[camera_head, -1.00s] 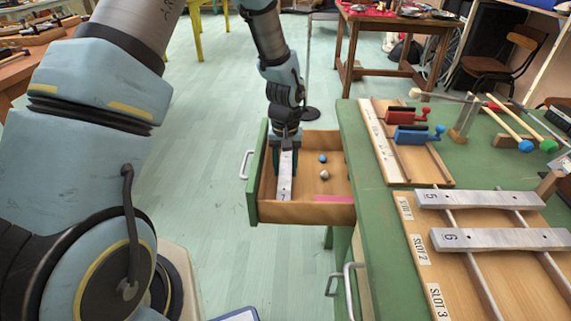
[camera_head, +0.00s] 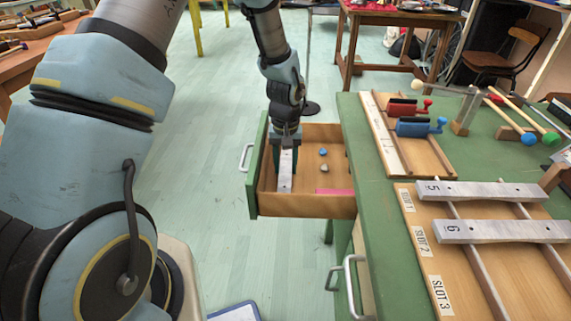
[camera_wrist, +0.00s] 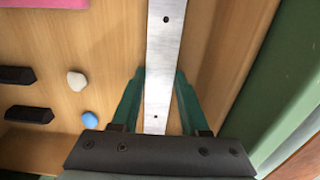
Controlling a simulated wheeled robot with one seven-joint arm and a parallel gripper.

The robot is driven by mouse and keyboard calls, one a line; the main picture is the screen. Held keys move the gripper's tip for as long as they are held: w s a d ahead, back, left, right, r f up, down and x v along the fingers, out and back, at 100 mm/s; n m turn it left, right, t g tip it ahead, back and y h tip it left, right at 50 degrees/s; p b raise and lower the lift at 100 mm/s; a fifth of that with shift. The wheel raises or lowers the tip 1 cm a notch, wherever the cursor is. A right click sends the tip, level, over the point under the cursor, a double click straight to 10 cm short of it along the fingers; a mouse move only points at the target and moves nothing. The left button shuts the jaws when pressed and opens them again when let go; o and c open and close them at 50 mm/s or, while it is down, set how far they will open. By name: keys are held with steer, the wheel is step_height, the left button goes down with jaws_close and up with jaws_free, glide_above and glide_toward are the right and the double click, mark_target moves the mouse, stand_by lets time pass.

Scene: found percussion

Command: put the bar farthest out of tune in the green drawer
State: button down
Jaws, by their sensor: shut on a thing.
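My gripper (camera_head: 287,152) is down inside the open green drawer (camera_head: 255,170). It is shut on a silver metal bar (camera_head: 286,172), which lies lengthwise along the drawer's left side, by the green front. In the wrist view the two green fingers (camera_wrist: 161,75) flank the bar (camera_wrist: 166,42); it is close to the drawer floor, but I cannot tell if it touches. Bar 5 (camera_head: 480,192) and bar 6 (camera_head: 500,231) lie across rails on the slot board (camera_head: 445,262). The Slot 3 place holds no visible bar.
The drawer also holds a blue pebble (camera_head: 323,152), a pale pebble (camera_head: 324,168) and a pink piece (camera_head: 335,191). Dark blocks (camera_wrist: 17,75) show in the wrist view. Red and blue clamp-like tools (camera_head: 420,128) and mallets (camera_head: 512,118) are on the green table (camera_head: 365,170).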

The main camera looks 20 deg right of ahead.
steer(key=shift+c, duration=1.7)
jaws_free()
